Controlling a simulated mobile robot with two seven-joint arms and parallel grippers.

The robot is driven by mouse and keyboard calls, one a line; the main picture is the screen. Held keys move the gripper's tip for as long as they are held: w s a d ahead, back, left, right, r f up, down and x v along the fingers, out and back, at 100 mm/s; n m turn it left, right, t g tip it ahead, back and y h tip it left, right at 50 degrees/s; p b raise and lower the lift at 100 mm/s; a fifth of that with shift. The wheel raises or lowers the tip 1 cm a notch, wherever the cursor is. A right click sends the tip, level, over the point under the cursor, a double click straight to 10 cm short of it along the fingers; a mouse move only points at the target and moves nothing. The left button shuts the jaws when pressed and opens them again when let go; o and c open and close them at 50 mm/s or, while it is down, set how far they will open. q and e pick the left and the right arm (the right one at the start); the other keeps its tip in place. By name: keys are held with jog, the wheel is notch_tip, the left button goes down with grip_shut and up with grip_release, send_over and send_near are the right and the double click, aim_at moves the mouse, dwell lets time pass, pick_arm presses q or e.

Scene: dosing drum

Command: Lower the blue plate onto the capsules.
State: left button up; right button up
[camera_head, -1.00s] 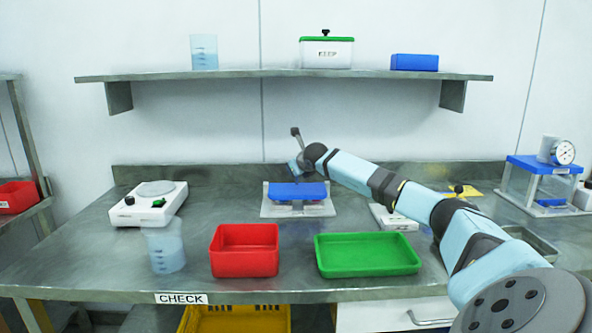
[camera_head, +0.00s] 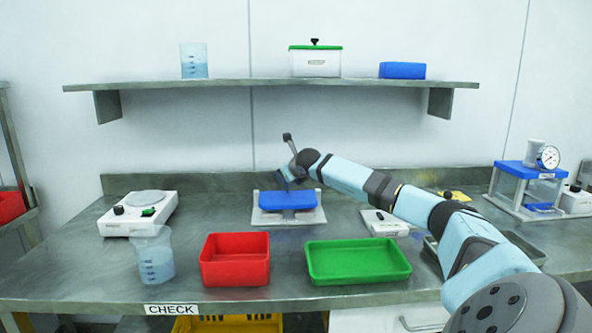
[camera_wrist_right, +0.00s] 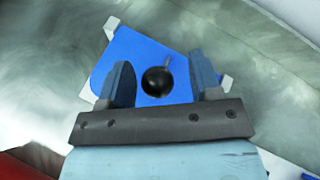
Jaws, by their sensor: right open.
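The blue plate (camera_head: 287,201) sits level over the pale grey stand (camera_head: 262,219) at the back middle of the bench. In the right wrist view the blue plate (camera_wrist_right: 150,62) shows from above with a round black knob (camera_wrist_right: 155,81) on it. My right gripper (camera_head: 284,181) is just above the plate, its fingers pointing down. In the wrist view my right gripper (camera_wrist_right: 160,84) is open, one finger on each side of the knob, with gaps visible. No capsules can be made out; the plate hides what lies beneath it. My left gripper is out of view.
A red bin (camera_head: 235,260) and a green tray (camera_head: 357,261) stand in front of the stand. A white scale (camera_head: 138,213) and a beaker (camera_head: 154,258) are at left. A blue-topped dial gauge frame (camera_head: 526,177) is at right. A shelf (camera_head: 270,84) runs above.

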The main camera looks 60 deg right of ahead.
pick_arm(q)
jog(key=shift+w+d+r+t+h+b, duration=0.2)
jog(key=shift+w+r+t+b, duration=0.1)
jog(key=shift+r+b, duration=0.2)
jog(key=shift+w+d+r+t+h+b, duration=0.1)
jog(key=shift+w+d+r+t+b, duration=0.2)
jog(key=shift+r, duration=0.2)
pick_arm(e)
jog(key=v, duration=1.2)
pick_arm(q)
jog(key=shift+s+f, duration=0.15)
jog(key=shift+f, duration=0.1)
pick_arm(e)
jog(key=shift+a, duration=0.1)
